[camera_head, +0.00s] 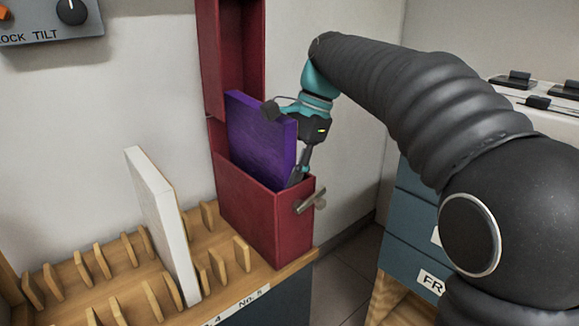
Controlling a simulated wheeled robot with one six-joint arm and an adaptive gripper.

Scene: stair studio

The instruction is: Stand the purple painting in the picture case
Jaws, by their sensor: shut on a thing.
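The purple painting (260,137) is a thin upright panel. Its lower part is inside the red picture case (262,206), below the case's rim, and its upper part stands above it. The case is tall and narrow, with its lid (233,60) raised at the back and a metal latch (312,201) on its right side. My gripper (298,172) is at the painting's right edge, shut on it, with its fingertips reaching down to the case's opening. The painting's bottom edge is hidden by the case wall, so I cannot tell whether it touches the case floor.
A white panel (162,222) stands in a wooden slotted rack (125,277) left of the case. The rack's other visible slots are empty. A grey control box (48,20) hangs on the wall at upper left. Blue drawers (408,237) stand at right, beyond a floor gap.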

